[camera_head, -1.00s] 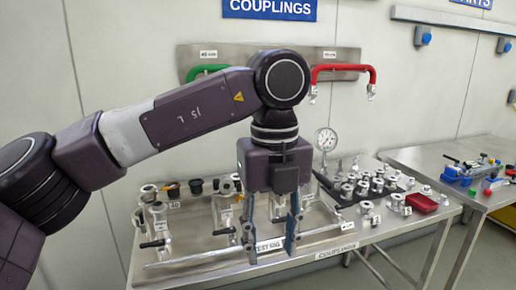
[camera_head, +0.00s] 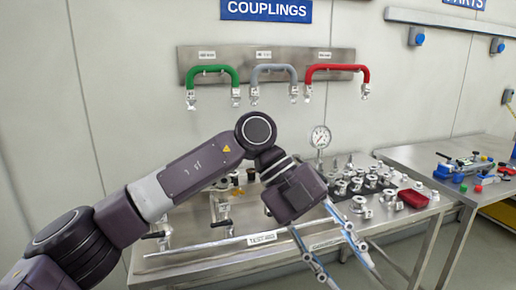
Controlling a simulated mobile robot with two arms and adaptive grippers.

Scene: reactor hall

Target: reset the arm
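My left arm comes in from the lower left across the front of the steel couplings table (camera_head: 200,265). Its gripper (camera_head: 345,262) hangs over the table's front edge, tilted down to the right. Its two long fingers stand apart with nothing visible between them, so it is open. My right gripper is not in view.
Several metal couplings (camera_head: 357,185), a pressure gauge (camera_head: 320,137) and a red tray (camera_head: 413,198) are on the table. Green (camera_head: 213,70), grey (camera_head: 274,69) and red (camera_head: 337,70) hoses hang on the wall panel. A second table (camera_head: 425,157) with parts stands at right.

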